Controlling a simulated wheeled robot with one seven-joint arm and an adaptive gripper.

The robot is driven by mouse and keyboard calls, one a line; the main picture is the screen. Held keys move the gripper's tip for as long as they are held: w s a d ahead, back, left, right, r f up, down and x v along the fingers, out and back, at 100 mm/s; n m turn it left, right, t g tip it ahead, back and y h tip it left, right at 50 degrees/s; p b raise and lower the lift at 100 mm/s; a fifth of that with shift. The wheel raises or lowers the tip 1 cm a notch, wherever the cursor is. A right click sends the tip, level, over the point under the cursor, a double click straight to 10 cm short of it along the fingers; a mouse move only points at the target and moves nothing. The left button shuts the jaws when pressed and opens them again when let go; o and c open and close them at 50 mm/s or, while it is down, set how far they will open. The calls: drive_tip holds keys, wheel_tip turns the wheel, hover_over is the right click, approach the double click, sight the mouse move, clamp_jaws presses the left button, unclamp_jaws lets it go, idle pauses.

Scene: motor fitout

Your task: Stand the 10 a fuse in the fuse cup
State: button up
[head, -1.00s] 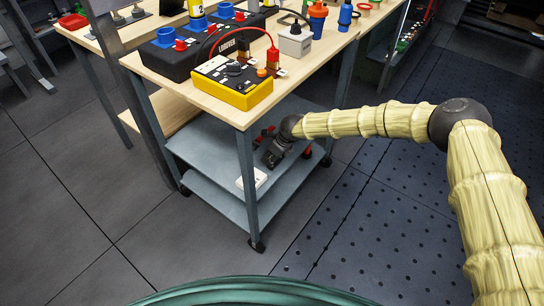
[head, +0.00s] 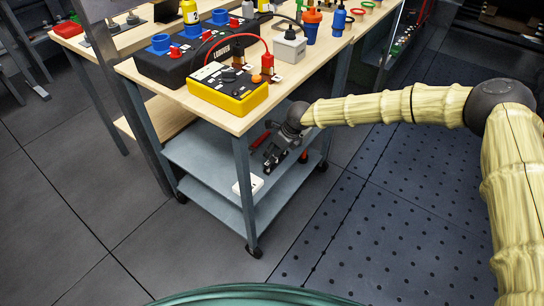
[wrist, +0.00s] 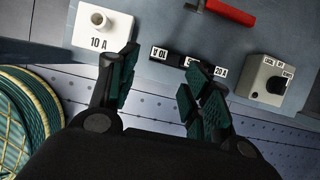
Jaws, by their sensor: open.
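The fuse cup is a white block with a round raised cup (wrist: 98,22) and a "10 A" label, at the upper left in the wrist view. A white block (head: 247,185) shows on the cart's shelf in the head view. The 10 A fuse (wrist: 160,54) is a dark piece with an upside-down "10 A" label. It sits in a row with a middle piece (wrist: 190,62), its label partly unreadable, and a "20 A" piece (wrist: 220,71). My gripper (wrist: 162,90) is open and empty, its fingers below the row and the cup in the wrist view. It reaches over the shelf (head: 275,153).
A grey box with a black knob (wrist: 275,85) stands right of the row. A red-handled tool (wrist: 230,11) lies beyond it. The cart's tabletop (head: 240,122) overhangs the shelf (head: 205,160), and a corner leg (head: 245,190) stands in front.

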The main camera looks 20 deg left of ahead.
drive_tip(key=shift+v, duration=1.25)
drive_tip(key=s+d+f+n+h, duration=0.4)
drive_tip(key=s+d+f+n, duration=0.8)
drive_tip(key=s+d+f, duration=0.9)
drive_tip(key=s+d+r+n, duration=0.1)
drive_tip(key=s+d+n, duration=0.5)
drive_tip(key=s+d, duration=0.7)
drive_tip(key=s+d+r+n+g, duration=0.1)
drive_tip(key=s+d+r+n, duration=0.15)
drive_tip(key=s, duration=0.35)
drive_tip(key=s+d+r+n+g, duration=0.1)
drive_tip(key=s+d, duration=0.3)
drive_tip(key=s, duration=0.3)
wheel_tip(320, 180, up, 13)
drive_tip(key=p, duration=1.2)
drive_tip(key=shift+w+p, duration=0.15)
drive_tip(key=shift+p, duration=0.2)
drive_tip(key=shift+d, duration=0.15)
